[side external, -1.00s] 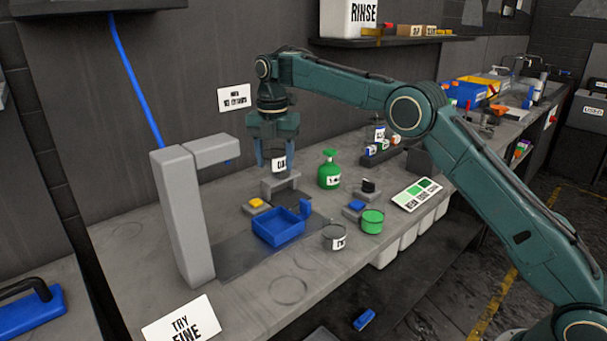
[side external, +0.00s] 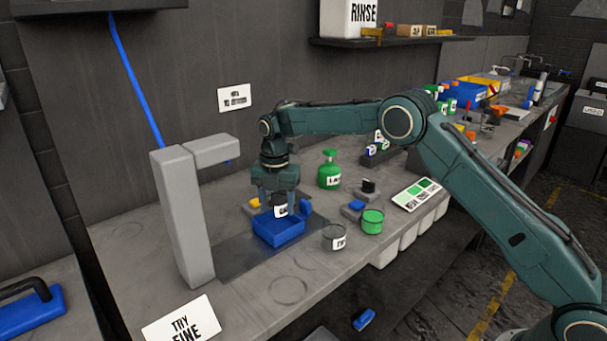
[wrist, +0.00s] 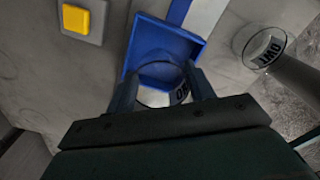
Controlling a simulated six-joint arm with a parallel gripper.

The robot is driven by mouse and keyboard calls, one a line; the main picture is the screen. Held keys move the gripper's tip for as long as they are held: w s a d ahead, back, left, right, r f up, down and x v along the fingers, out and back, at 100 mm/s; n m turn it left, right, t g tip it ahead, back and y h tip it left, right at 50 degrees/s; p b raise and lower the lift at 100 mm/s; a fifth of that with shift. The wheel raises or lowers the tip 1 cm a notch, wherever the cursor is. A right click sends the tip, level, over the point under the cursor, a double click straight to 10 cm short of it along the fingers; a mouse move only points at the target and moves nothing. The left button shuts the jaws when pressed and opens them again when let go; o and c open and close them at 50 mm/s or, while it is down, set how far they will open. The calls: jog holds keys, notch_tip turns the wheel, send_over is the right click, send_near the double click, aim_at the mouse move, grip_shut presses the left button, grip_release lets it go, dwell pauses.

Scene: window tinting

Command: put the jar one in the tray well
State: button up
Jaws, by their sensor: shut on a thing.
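The gripper and jar are over the back part of the blue tray (side external: 276,241). In the wrist view the jar (wrist: 158,97) shows between my fingers (wrist: 162,88), and the tray (wrist: 143,42) lies around and beyond it. The tray's near wall hides part of the jar in the side view. I cannot tell whether the jar's base touches the tray floor.
Jar two (side external: 334,238) stands right of the tray, with a green jar (side external: 372,221) beyond it. A green bottle (side external: 329,173) stands behind. A grey post with an arm (side external: 183,215) rises left. A yellow button (wrist: 84,18) is beside the tray.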

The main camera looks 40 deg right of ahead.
aim_at(278, 217)
jog(key=shift+f, duration=2.1)
jog(key=shift+f, duration=0.15)
jog(key=o, duration=0.8)
notch_tip(278, 217, up, 12)
jog(key=shift+f, duration=0.2)
jog(key=shift+r, duration=0.35)
